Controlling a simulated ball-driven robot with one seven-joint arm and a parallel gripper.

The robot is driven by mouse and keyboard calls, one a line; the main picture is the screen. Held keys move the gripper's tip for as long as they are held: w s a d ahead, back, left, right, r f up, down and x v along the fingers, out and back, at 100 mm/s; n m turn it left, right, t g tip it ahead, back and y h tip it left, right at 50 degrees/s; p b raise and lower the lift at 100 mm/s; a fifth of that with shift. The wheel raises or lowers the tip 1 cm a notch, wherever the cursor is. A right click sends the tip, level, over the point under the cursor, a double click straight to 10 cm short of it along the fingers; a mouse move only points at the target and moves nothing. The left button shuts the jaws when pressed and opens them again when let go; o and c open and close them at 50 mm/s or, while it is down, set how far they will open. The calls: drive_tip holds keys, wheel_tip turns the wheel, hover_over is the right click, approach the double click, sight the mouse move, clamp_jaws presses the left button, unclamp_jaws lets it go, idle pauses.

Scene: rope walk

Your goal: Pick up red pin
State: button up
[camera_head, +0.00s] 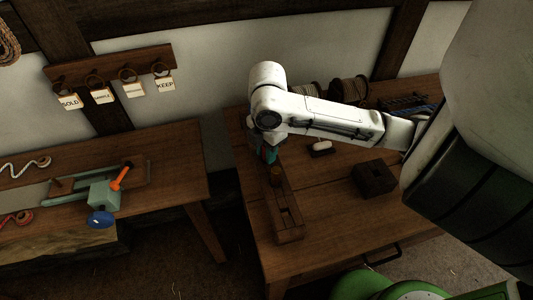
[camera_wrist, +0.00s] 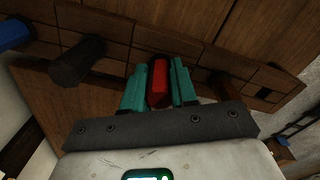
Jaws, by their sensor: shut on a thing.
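The red pin (camera_wrist: 158,77) is between the two teal fingers of my gripper (camera_wrist: 160,85) in the wrist view, and the fingers are shut on it. In the head view my gripper (camera_head: 268,155) is over the left part of the right-hand table, at the far end of a long wooden rack (camera_head: 286,222). The rack (camera_wrist: 215,62) also runs behind the pin in the wrist view. I cannot tell whether the pin's lower end is in the rack or clear of it. The pin is mostly hidden in the head view.
A dark block (camera_head: 373,179) and a white-topped brush or block (camera_head: 321,148) are on the table (camera_head: 335,210). Spools (camera_head: 350,88) stand at the back. A gap separates the left bench (camera_head: 170,160).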

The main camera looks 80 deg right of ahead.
clamp_jaws()
drive_tip(key=shift+r, duration=0.1)
wheel_tip(320, 180, up, 10)
drive_tip(key=shift+r, duration=0.1)
idle(0.4)
